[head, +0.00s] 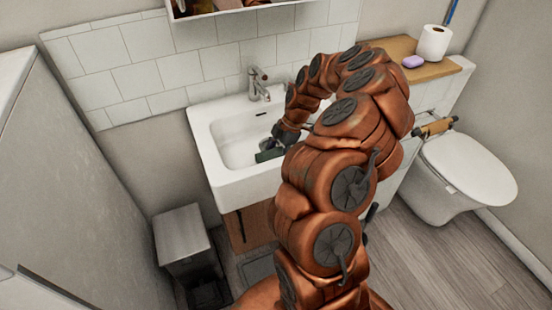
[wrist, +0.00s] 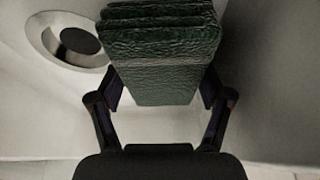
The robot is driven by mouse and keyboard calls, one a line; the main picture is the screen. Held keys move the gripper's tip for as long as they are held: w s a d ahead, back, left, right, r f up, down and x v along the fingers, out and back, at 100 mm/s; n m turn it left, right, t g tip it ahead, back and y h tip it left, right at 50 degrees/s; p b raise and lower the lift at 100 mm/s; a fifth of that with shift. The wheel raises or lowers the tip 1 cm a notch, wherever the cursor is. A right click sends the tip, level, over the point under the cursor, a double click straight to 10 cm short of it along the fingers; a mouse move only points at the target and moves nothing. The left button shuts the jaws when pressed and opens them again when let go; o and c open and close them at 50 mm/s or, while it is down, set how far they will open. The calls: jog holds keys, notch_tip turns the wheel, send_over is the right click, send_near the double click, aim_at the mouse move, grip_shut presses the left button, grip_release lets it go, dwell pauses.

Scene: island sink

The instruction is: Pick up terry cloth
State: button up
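The terry cloth (wrist: 160,75) is a dark green, folded block with a lighter grey band. In the wrist view it sits between the two fingers of my gripper (wrist: 161,90), whose pads press against its left and right sides.
The white sink (head: 215,150) surrounds my gripper, with its drain (wrist: 75,40) at the upper left of the wrist view. The faucet (head: 258,85) stands at the back rim. A toilet (head: 465,175) is at the right and a grey bin (head: 182,240) stands at lower left.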

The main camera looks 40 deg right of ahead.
jog(key=c, duration=0.6)
jog(key=shift+o, duration=0.2)
jog(key=shift+r, duration=0.1)
